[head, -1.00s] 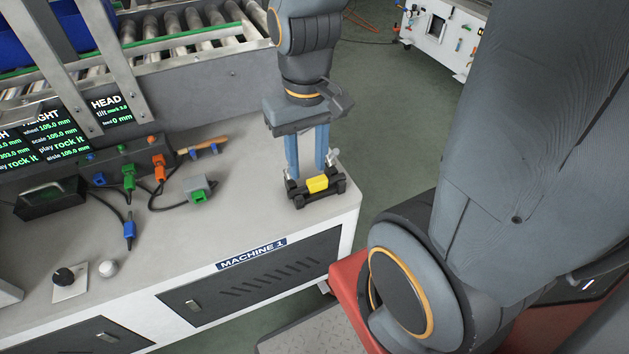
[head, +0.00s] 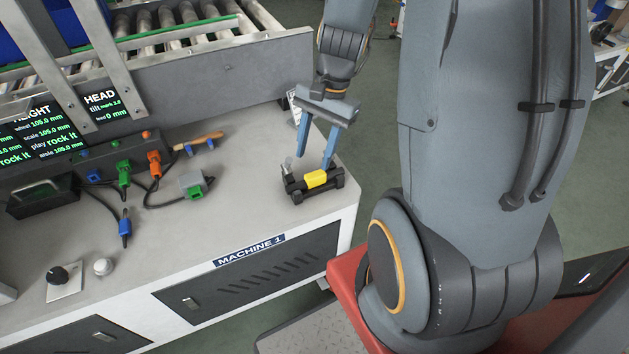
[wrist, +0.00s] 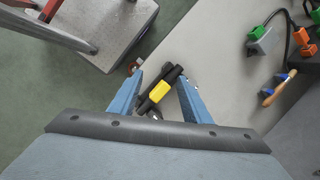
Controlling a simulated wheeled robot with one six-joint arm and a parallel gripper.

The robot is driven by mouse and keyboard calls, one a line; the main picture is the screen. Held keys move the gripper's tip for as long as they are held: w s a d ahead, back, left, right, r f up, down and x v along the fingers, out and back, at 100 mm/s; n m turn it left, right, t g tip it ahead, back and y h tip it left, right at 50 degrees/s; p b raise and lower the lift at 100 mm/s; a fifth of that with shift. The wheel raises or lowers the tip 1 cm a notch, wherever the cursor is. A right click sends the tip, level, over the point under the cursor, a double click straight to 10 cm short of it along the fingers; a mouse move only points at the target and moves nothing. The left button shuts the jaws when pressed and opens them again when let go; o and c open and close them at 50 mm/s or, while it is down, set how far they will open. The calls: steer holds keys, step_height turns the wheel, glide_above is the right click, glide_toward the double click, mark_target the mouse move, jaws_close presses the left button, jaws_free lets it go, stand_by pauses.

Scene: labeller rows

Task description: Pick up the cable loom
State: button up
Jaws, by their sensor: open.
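A short black piece with a yellow middle, which looks to be the cable loom (head: 316,179), lies at the front right corner of the machine bench. Black parts with small metal ends show around and under it. My gripper (head: 313,161) is open and empty, tilted over it, with its blue fingertips close to its far side. In the wrist view the loom (wrist: 158,92) shows slantwise between the open fingers. I cannot tell whether a fingertip touches it.
On the bench (head: 240,215), a grey connector block (head: 193,184) and cables with green, orange and blue plugs lie to the left, with a wooden-handled tool (head: 200,141) behind. A metal wall and roller conveyor stand at the back. The bench edge is close right of the loom.

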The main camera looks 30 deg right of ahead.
mark_target(315, 174)
steer(key=w+d+f+m, duration=0.1)
steer(key=f+m, duration=0.1)
steer(key=w+d+f+m+y, duration=0.1)
steer(key=d+f+m, duration=0.1)
steer(key=w+d+f+m, duration=0.1)
steer(key=d+f+m, duration=0.1)
steer(key=shift+w+d+f+m+t+b, duration=0.1)
steer(key=shift+w+m+t+b, duration=0.1)
steer(key=shift+m+t+b, duration=0.15)
steer(key=shift+d+f+y, duration=0.1)
steer(key=shift+f+y, duration=0.15)
steer(key=shift+y, duration=0.05)
steer(key=shift+w+x, duration=0.25)
steer(key=shift+x, duration=1.65)
steer(key=shift+w+x, duration=0.2)
steer(key=shift+x, duration=1.7)
jaws_close()
steer(key=shift+r, duration=0.1)
